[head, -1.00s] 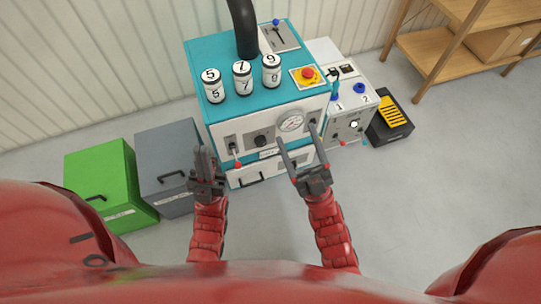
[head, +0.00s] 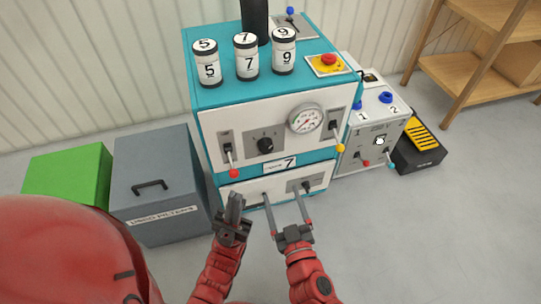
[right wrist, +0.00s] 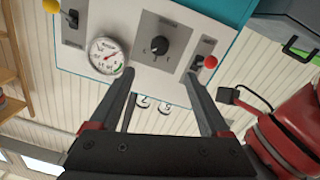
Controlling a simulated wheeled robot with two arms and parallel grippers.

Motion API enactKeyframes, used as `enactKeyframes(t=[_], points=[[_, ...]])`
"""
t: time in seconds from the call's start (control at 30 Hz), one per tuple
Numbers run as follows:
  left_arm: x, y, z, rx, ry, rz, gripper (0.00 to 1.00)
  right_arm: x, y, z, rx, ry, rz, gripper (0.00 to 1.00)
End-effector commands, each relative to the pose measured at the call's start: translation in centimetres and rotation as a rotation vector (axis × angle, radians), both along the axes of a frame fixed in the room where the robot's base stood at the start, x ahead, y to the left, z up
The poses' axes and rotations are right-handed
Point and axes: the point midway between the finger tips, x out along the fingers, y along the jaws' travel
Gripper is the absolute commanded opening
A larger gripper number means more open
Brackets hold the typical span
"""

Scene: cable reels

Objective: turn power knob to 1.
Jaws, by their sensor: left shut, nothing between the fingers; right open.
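The round black knob (head: 265,145) sits on the white front panel of the teal machine, between a red-ball lever (head: 233,173) and a gauge (head: 305,119). It shows face-on in the right wrist view (right wrist: 157,45); its small markings are unreadable. My right gripper (head: 282,195) is open and empty, appearing below the knob in the head view. In the right wrist view its spread fingers (right wrist: 163,78) point toward the panel, with the knob between their lines and clear of the tips. My left gripper (head: 236,202) is shut and empty, below the red-ball lever in the picture.
A yellow-ball lever (head: 340,147) stands out right of the gauge. Numbered canisters (head: 247,63) and a red button (head: 328,59) are on top. A grey bin (head: 160,190) and green bin (head: 68,170) stand left, a side unit (head: 372,125) right. Floor at lower right is clear.

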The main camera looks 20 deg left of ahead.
Motion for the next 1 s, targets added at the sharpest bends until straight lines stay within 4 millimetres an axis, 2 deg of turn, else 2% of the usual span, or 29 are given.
enactKeyframes(t=[0.6, 0.8, 1.0], points=[[0.0, -0.3, -1.3, 0.026, -0.004, -0.009, 0.00, 11.0, 6.8, 0.0, -0.001, -0.004, 0.000, 0.80], [0.1, -0.5, -1.5, 0.034, -0.004, -0.013, 0.00, 12.8, 7.9, 0.0, 0.000, -0.002, 0.001, 0.80], [0.1, -0.5, -1.5, 0.036, -0.003, -0.014, 0.00, 13.2, 8.1, 0.1, 0.000, -0.001, 0.001, 0.80]])
